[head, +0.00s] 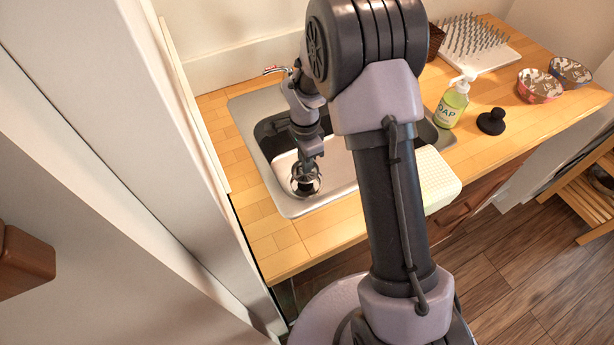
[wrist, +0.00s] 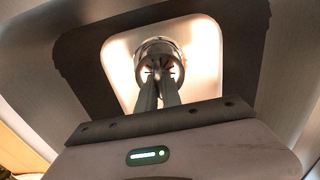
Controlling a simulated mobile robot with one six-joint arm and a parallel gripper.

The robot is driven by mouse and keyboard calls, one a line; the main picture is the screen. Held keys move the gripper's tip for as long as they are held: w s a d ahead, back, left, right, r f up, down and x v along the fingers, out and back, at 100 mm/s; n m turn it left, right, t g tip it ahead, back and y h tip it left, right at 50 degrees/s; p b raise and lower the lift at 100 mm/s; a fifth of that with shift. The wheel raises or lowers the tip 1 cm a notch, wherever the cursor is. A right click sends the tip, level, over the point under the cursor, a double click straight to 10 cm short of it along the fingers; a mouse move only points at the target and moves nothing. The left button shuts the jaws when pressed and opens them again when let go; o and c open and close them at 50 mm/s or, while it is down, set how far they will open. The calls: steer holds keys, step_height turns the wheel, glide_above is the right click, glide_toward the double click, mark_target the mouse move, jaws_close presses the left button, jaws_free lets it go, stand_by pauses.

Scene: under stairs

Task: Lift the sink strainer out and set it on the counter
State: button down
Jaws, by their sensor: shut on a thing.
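The sink strainer (wrist: 159,50) is a round metal cup with dark slots, seen in the wrist view at the tips of my gripper (wrist: 158,88). My gripper's fingers are close together and shut on it. In the head view, my gripper (head: 306,172) points down inside the sink (head: 320,200), with the strainer (head: 306,185) at its tips near the basin's front left. I cannot tell whether the strainer touches the basin floor. The wooden counter (head: 265,225) surrounds the sink, with a bare strip on the left.
A soap bottle (head: 451,103), a black knob-shaped item (head: 491,121), two patterned bowls (head: 540,85) (head: 570,71) and a spiked drying rack (head: 480,45) stand right of the sink. A wall stands close on the left.

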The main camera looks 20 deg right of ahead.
step_height(320, 180, up, 12)
steer(key=p, duration=0.7)
steer(key=shift+r, duration=0.1)
